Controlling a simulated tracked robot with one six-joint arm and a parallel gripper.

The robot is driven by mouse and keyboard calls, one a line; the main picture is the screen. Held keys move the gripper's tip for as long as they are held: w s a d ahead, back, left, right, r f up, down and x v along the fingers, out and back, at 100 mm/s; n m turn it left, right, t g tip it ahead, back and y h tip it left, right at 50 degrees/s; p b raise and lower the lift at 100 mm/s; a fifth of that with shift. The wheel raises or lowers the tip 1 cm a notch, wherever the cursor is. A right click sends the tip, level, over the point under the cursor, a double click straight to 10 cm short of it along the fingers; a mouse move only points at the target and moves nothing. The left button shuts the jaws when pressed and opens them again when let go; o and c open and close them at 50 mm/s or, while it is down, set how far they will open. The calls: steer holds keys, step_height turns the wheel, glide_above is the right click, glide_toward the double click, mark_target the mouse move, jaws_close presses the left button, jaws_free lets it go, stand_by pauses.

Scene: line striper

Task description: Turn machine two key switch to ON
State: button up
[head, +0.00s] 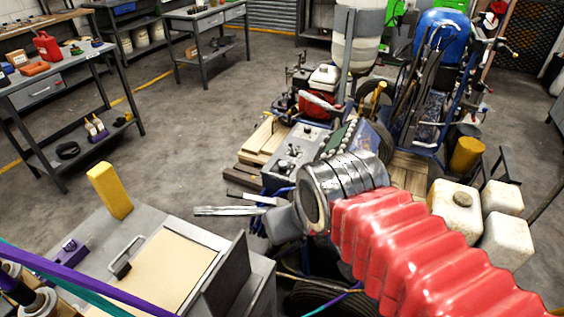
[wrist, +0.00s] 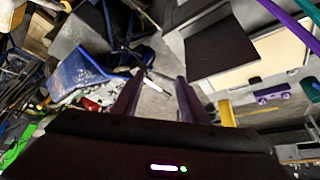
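A machine (head: 325,105) with a red engine stands in the middle of the head view on a wooden pallet. Its grey control panel (head: 290,158) carries several knobs or switches. I cannot tell which is the key switch, nor read any ON mark or machine number. My gripper (head: 213,203) points left in the head view, in front of and below the panel. In the wrist view its two dark purple fingers (wrist: 157,95) stand apart with nothing held between them. The panel's switches are not clearly visible in the wrist view.
A grey cabinet (head: 215,262) with a beige top and a raised dark flap stands close to the left. A second blue machine (head: 440,75) and white jugs (head: 453,209) are to the right. Open floor (head: 185,135) lies at the back left.

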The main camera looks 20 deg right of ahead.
steer(key=shift+o, duration=0.6)
steer(key=shift+w+r, duration=0.15)
steer(key=shift+w, duration=0.1)
steer(key=n+g+h, duration=0.2)
steer(key=n, duration=2.9)
glide_above(283, 164)
steer(key=s+a, duration=0.2)
steer(key=s, duration=0.3)
step_height(283, 164, down, 14)
steer(key=shift+s, duration=0.15)
steer(key=shift+a, duration=0.1)
steer(key=x, duration=1.3)
steer(key=shift+w+a+f, duration=0.1)
steer(key=shift+w+f, duration=0.15)
steer(key=shift+w, duration=0.2)
steer(key=shift+c, duration=0.3)
